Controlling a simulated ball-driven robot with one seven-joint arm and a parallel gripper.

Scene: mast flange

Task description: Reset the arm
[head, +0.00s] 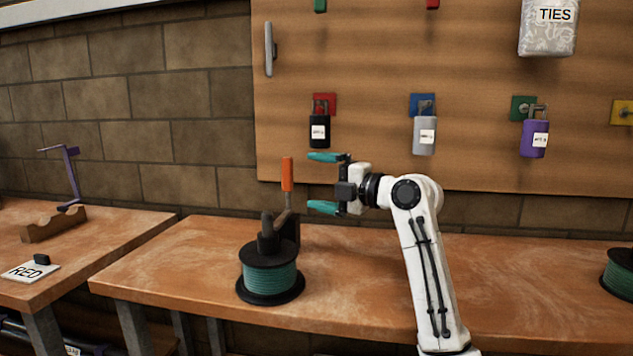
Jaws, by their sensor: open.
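My gripper (324,182) is in the middle of the head view, above the wooden workbench (400,270). Its two teal fingers are spread apart, one above the other, and point left. Nothing is between them. My white arm rises from the lower edge of the picture and bends left at the wrist. An orange-handled tool (287,174) stands upright just left of the fingertips, and I cannot tell whether it is nearer or farther than they are.
A teal spool (270,281) stands on the bench, below left of my gripper. Black (319,131), grey (424,136) and purple (534,138) padlocks hang on the wooden board (380,60) behind. Another spool (618,275) is at the right edge.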

